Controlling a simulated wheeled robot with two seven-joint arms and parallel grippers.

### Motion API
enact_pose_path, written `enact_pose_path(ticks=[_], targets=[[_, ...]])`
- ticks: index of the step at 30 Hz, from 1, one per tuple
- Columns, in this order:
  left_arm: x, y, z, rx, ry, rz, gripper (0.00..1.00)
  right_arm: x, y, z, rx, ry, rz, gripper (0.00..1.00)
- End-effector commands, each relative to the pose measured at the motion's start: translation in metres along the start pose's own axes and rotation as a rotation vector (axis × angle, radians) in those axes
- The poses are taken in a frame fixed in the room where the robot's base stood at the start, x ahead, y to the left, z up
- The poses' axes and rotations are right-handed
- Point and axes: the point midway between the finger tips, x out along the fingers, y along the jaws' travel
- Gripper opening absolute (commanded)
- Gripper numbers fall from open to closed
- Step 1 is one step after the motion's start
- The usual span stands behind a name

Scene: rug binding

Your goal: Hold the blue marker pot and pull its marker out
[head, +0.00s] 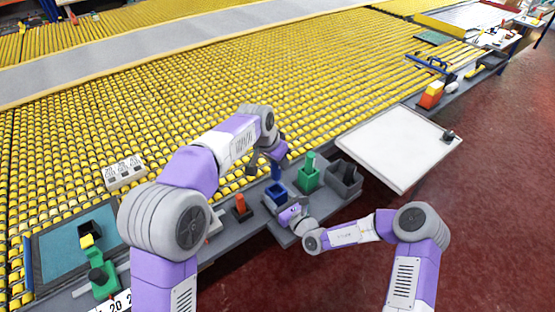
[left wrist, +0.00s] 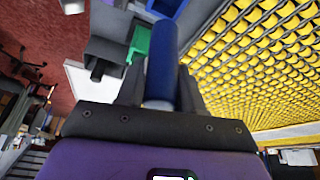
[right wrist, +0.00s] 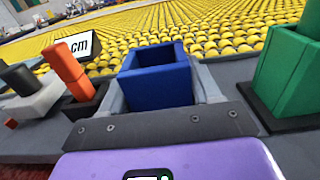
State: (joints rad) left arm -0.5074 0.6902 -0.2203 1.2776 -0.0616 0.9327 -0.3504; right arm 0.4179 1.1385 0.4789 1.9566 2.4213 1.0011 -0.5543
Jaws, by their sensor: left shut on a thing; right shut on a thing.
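The blue marker (head: 276,171) stands upright above the blue pot (head: 276,194) in the head view. My left gripper (head: 267,158) is shut on the marker, which runs up between the fingers in the left wrist view (left wrist: 162,65). My right gripper (head: 288,213) is shut on the blue pot, with a finger at each side of it in the right wrist view (right wrist: 155,88). The pot's opening faces up there and looks empty, with no marker in it. The pot's corner also shows beyond the marker in the left wrist view (left wrist: 166,7).
A green pot (head: 308,180) with a green marker (head: 310,160) stands close right of the blue pot. A dark grey bin (head: 345,182) is beyond it. An orange marker (head: 240,202) stands at the left. A white board (head: 400,146) lies further right, and yellow rollers (head: 330,95) fill the back.

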Motion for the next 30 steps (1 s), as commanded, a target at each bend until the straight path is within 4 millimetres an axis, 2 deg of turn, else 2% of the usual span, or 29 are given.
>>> enact_pose_path(ticks=[6, 7, 12, 23, 26, 30], targets=[[0.000, 0.000, 0.000, 0.000, 0.000, 0.000, 0.05, 0.000, 0.000, 0.000, 0.000, -0.001, 0.000, 0.23], [0.000, 0.000, 0.000, 0.000, 0.000, 0.000, 0.05, 0.000, 0.000, 0.000, 0.000, -0.001, 0.000, 0.65], [0.000, 0.000, 0.000, 0.000, 0.000, 0.000, 0.05, 0.000, 0.000, 0.000, 0.000, 0.000, 0.000, 0.91], [0.000, 0.000, 0.000, 0.000, 0.000, 0.000, 0.05, -0.004, 0.000, 0.000, 0.000, 0.000, 0.000, 0.92], [0.000, 0.000, 0.000, 0.000, 0.000, 0.000, 0.05, -0.015, -0.001, 0.000, 0.000, 0.001, 0.000, 0.92], [0.000, 0.000, 0.000, 0.000, 0.000, 0.000, 0.05, -0.043, -0.001, 0.000, -0.001, 0.002, -0.002, 0.92]])
